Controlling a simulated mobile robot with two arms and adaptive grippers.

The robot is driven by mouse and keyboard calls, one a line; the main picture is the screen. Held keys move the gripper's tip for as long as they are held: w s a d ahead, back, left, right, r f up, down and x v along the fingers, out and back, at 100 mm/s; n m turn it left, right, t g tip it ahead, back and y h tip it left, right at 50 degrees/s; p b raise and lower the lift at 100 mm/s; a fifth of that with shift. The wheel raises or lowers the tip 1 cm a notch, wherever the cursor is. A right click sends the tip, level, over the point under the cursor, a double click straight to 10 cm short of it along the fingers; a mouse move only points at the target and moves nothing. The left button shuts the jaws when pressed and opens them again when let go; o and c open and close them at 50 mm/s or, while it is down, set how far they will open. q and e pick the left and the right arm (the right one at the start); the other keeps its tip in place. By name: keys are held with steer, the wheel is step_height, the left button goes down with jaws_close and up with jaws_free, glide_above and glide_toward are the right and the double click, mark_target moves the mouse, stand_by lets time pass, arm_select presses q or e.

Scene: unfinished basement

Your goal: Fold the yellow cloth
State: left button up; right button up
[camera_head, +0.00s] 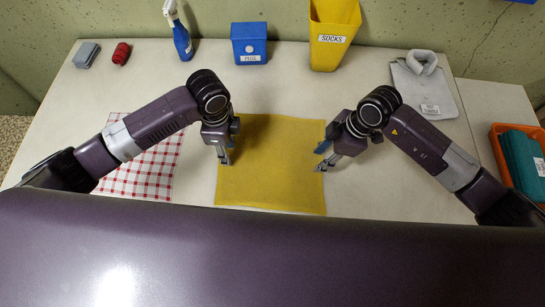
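The yellow cloth (270,165) lies spread flat on the pale table, roughly square, with its near edge close to my body. My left gripper (226,158) points down at the cloth's left edge; its fingers overlap in this view, so I cannot tell whether it is open or touching the cloth. My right gripper (321,158) is at the cloth's right edge with its two fingertips apart. No part of the cloth looks lifted.
A red-and-white checked cloth (145,172) lies left of the yellow one, partly under my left arm. A spray bottle (180,35), blue box (249,43) and yellow SOCKS bin (332,38) stand at the back. A folded grey shirt (425,85) and orange crate (498,150) are at right.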

arm_select(q)
steer(key=shift+f, duration=0.1)
arm_select(e)
steer(key=shift+f, duration=0.15)
arm_select(q)
steer(key=shift+f, duration=0.15)
arm_select(e)
steer(key=shift+f, duration=0.1)
arm_select(q)
steer(key=shift+s, duration=0.1)
steer(key=shift+c, duration=0.3)
arm_select(e)
steer(key=shift+f, duration=0.1)
steer(key=shift+c, duration=0.3)
arm_select(q)
steer(key=shift+c, duration=1.3)
arm_select(e)
steer(key=shift+s, duration=0.1)
steer(key=shift+c, duration=1.3)
arm_select(q)
jaws_close()
arm_select(e)
steer(key=shift+f, duration=0.15)
jaws_close()
